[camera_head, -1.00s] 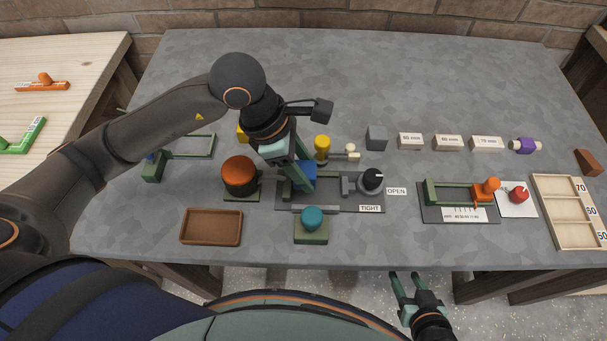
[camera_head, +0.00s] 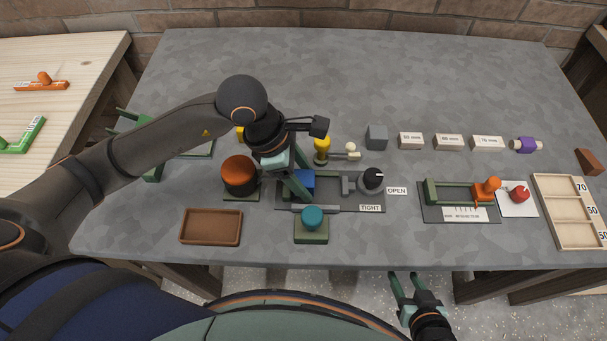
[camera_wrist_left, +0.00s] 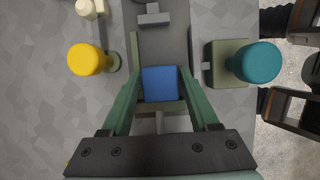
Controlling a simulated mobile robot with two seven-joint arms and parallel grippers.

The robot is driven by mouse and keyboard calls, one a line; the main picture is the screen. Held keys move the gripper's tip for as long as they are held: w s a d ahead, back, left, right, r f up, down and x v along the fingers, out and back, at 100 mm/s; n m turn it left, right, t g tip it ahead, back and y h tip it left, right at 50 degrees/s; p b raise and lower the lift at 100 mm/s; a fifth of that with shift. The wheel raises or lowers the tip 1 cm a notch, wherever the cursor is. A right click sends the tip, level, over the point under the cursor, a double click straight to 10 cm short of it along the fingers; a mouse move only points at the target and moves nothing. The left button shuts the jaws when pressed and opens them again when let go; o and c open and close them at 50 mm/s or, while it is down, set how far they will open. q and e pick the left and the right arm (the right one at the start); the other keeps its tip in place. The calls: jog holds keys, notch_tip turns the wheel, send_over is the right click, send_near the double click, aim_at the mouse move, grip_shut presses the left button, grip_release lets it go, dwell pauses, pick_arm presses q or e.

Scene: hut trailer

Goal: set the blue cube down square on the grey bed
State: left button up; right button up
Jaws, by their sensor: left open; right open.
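The blue cube (camera_head: 306,181) sits on the grey bed (camera_head: 332,187) of the clamp fixture, near the bed's left end in the head view. In the left wrist view the cube (camera_wrist_left: 160,84) looks roughly in line with the bed (camera_wrist_left: 163,45), beside the green end block. My left gripper (camera_wrist_left: 161,74) is open, with one finger on either side of the cube; whether either finger touches it I cannot tell. In the head view the left gripper (camera_head: 300,190) partly hides the cube. My right gripper (camera_head: 406,284) is open and empty beyond the table's front edge.
A yellow knob (camera_head: 322,146) is behind. The black clamp knob (camera_head: 371,179) is at the right. A brown tray (camera_head: 211,227) lies front left.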

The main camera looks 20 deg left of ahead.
pick_arm(q)
jog(key=shift+r, duration=0.1)
jog(key=shift+r+p, duration=0.2)
jog(key=shift+p, duration=0.15)
jog(key=v, duration=1.2)
jog(key=shift+f, duration=0.15)
